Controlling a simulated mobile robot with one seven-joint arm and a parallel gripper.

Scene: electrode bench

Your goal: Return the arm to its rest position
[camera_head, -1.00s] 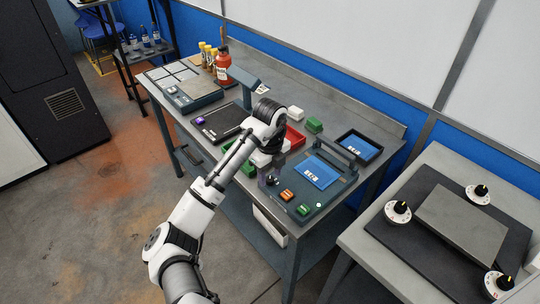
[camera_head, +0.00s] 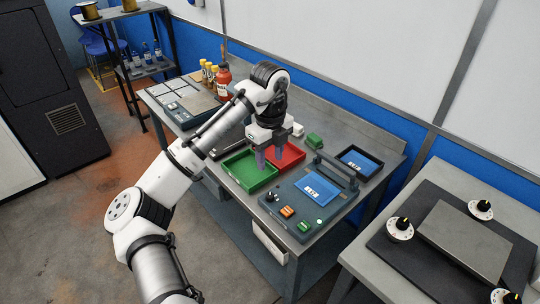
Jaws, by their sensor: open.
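My arm reaches up from the bottom of the head view and bends over the bench (camera_head: 357,211). My gripper (camera_head: 270,160) points down above the green tray (camera_head: 241,182) and the red tray (camera_head: 298,154), near the edge where they meet. Its jaws are open, and I see nothing between them. The gripper hides part of both trays.
A blue panel device with a handle (camera_head: 345,200) stands right of the trays, with a dark tray (camera_head: 375,163) behind it. A red bottle (camera_head: 223,80) and brown bottles stand at the back left. A second table with a grey plate (camera_head: 465,240) is at right.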

